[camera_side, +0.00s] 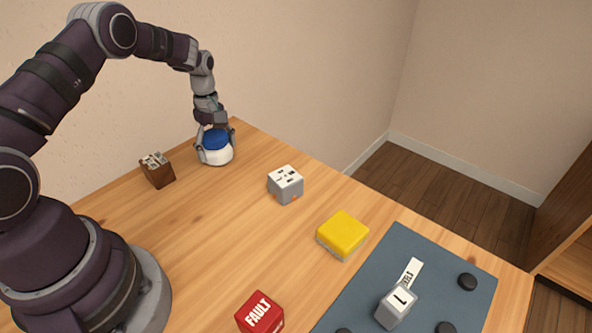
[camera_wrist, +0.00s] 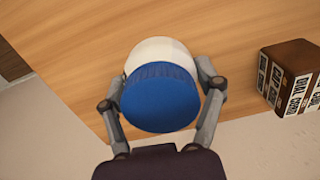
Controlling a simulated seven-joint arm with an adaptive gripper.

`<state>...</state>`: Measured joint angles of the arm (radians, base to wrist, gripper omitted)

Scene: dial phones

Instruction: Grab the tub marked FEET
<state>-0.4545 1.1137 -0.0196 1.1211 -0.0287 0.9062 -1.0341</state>
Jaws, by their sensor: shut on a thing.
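A white tub with a blue lid (camera_side: 217,153) stands near the far corner of the wooden table. My gripper (camera_side: 214,148) has come down over it and is shut on it, a finger on each side. In the wrist view the blue lid of the tub (camera_wrist: 160,98) fills the middle, with its white body showing behind. The fingers of my gripper (camera_wrist: 164,92) press against its left and right sides. No marking on the tub can be read in either view, so I cannot tell whether it says FEET.
A brown lettered block (camera_side: 157,170) stands left of the tub, also in the wrist view (camera_wrist: 292,78). A grey block (camera_side: 285,184), a yellow-topped block (camera_side: 342,235) and a red FAULT block (camera_side: 260,313) stand nearer. A dark mat (camera_side: 372,270) holds a grey block, a label and black discs.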

